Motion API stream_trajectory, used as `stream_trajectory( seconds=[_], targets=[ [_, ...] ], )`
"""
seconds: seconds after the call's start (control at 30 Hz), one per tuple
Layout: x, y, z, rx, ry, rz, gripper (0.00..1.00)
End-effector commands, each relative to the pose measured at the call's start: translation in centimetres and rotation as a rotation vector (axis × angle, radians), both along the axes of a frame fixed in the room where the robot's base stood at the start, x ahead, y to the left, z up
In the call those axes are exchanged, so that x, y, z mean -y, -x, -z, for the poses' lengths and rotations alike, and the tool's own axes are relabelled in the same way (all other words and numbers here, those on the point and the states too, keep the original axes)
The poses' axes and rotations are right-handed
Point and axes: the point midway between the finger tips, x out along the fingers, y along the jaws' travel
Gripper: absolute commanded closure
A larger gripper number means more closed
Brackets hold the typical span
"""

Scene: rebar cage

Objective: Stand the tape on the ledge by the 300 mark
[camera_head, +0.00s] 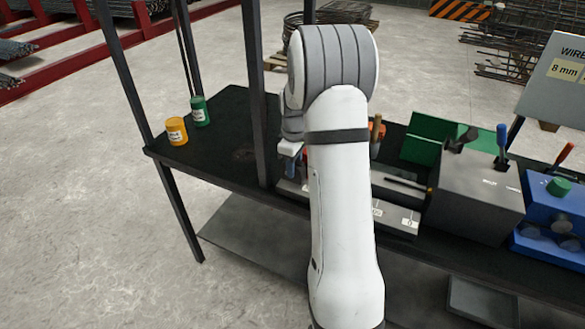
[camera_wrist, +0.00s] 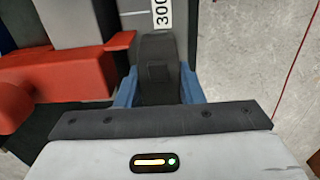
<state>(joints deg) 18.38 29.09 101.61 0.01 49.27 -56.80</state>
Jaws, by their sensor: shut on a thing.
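My gripper (camera_wrist: 157,88) has its two blue fingers on either side of a dark grey, rounded tape (camera_wrist: 155,60) and is shut on it. In the wrist view the tape stands edge-on, just below a white label reading 300 (camera_wrist: 162,12). The label is on the grey ledge (camera_wrist: 131,18). I cannot tell whether the tape touches the ledge. In the head view my arm covers the middle of the bench and hides the tape. The ledge shows there too, with a 0 mark (camera_head: 410,224) at its right end.
A red object (camera_wrist: 62,75) lies close left of the tape in the wrist view; the concrete floor is to the right. On the bench are yellow (camera_head: 176,131) and green (camera_head: 200,111) cans at left, a grey box (camera_head: 480,185) and a blue holder (camera_head: 550,215) at right. Dark posts rise from the bench.

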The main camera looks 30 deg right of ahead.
Motion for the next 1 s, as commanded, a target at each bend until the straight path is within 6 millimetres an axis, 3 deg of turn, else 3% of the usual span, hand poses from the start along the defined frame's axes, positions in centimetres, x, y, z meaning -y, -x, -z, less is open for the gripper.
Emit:
stream_trajectory(
  seconds=[0.1,0.47,0.5,0.73,1.0],
  targets=[
    [0.1,0.1,1.3,-0.002,-0.001,0.002,0.96],
    [0.2,0.1,1.9,0.000,0.000,0.004,0.96],
    [0.2,0.1,1.7,0.000,0.000,0.004,0.62],
    [0.2,0.1,1.7,0.000,0.000,0.005,0.44],
    [0.2,0.1,1.5,0.000,0.000,0.005,0.44]
  ],
)
